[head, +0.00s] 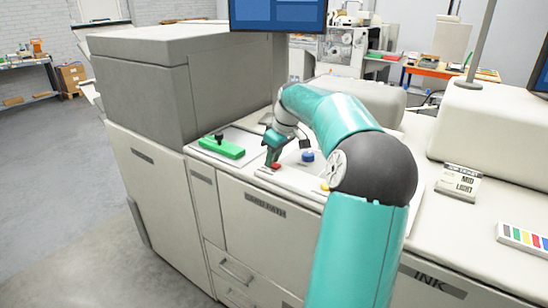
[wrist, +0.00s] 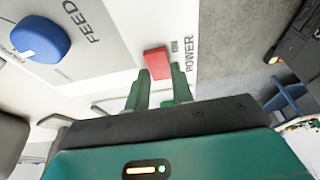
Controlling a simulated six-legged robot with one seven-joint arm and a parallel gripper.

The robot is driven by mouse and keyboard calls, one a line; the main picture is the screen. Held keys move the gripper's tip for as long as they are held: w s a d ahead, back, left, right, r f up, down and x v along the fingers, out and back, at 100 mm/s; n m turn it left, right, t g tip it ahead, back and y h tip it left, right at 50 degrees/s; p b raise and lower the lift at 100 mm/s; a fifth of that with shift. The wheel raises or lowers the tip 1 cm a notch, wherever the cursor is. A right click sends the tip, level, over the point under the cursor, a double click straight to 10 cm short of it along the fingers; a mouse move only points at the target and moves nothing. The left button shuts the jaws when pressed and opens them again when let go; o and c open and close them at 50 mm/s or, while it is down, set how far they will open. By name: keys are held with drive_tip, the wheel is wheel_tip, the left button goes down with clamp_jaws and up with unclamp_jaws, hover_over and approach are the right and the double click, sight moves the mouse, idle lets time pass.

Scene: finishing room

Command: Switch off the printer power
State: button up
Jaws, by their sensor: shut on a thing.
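The printer (head: 262,216) is a large pale grey machine with a control panel on its top. The red power switch (wrist: 157,62) sits on the white panel beside the printed word POWER; its red also shows in the head view (head: 276,165). My gripper (wrist: 160,74) reaches down to the panel, and its green fingers are shut on the red switch, one on each side. In the head view the gripper (head: 273,155) covers part of the switch. The switch's exact position, on or off, cannot be told.
A blue knob (wrist: 40,40) marked FEED is near the switch. A green block with a black knob (head: 222,147) lies left of my gripper. A small printed card (head: 458,183) stands at the right. A monitor (head: 279,13) hangs above the back.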

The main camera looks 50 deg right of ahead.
sight(276, 165)
drive_tip(key=shift+w+g, duration=0.3)
drive_tip(key=shift+g, duration=0.7)
drive_tip(key=o, duration=1)
drive_tip(key=shift+r, duration=0.1)
drive_tip(key=r, duration=0.4)
drive_tip(key=s+r, duration=0.1)
drive_tip(key=r, duration=0.4)
drive_tip(key=s+r, duration=0.1)
drive_tip(key=r, duration=0.3)
drive_tip(key=shift+r, duration=0.25)
drive_tip(key=shift+w, duration=0.1)
